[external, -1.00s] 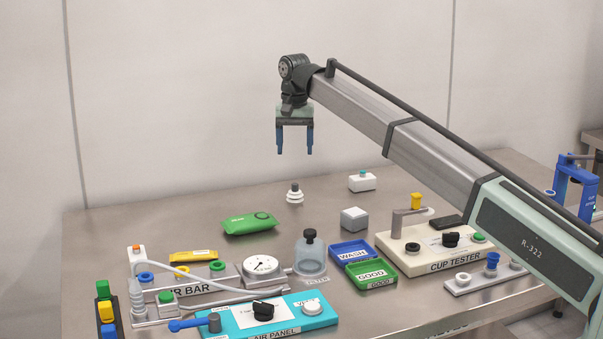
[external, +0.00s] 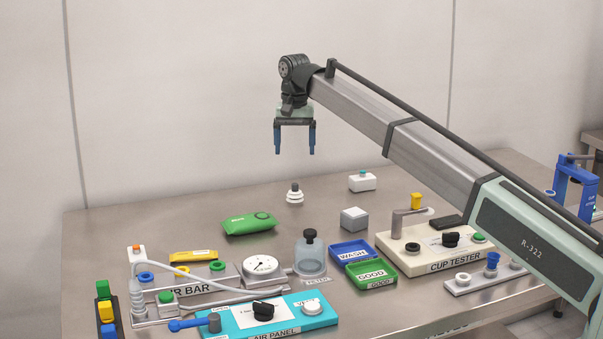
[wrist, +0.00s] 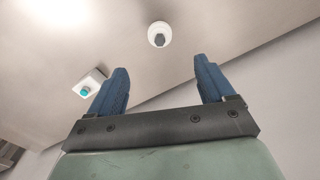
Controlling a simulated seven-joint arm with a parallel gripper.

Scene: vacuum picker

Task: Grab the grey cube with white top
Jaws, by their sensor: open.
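The grey cube with a lighter top (external: 354,219) sits on the metal table, behind the blue and green trays. It does not show in the wrist view. My gripper (external: 295,152) is open and empty, high above the back of the table, up and to the left of the cube. In the wrist view my gripper (wrist: 164,75) shows two blue fingers spread apart with nothing between them.
A green packet (external: 249,223) lies left. The WASH tray (external: 352,253), filter jar (external: 310,262) and cup tester (external: 440,254) stand nearby.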

